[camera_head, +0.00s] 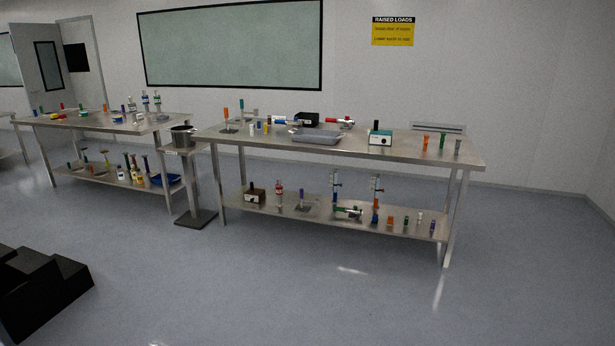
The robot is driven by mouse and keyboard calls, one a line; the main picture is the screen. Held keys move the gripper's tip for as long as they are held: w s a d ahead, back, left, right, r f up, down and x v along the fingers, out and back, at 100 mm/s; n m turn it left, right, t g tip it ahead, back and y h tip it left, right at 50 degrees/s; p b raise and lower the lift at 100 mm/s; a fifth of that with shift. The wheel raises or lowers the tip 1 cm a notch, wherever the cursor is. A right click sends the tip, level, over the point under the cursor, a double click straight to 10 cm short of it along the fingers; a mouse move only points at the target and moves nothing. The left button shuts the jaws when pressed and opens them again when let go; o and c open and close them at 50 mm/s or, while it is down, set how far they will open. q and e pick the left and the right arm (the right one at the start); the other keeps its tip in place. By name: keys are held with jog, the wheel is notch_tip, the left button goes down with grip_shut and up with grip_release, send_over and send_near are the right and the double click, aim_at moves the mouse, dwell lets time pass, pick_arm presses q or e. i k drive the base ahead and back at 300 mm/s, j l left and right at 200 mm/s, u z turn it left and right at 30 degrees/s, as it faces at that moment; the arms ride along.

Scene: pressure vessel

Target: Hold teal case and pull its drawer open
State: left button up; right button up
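A small teal case (380,138) with a pale front stands on the top of the right steel table (430,151), right of the grey tray. A dark upright piece rises from or behind its top. Its drawer cannot be made out at this distance. No gripper shows in the view, and the table is some way off across the floor.
A grey tray (316,136) and a black box (307,119) sit left of the case. Several coloured cylinders stand at the table's right end. A pot stand (196,219) separates the two tables. Open blue floor (270,285) lies in front.

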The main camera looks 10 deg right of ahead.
aim_at(375, 140)
jog(key=i+l+z, duration=0.3)
jog(key=i, duration=0.7)
jog(key=i+z, duration=0.35)
jog(key=i, duration=0.65)
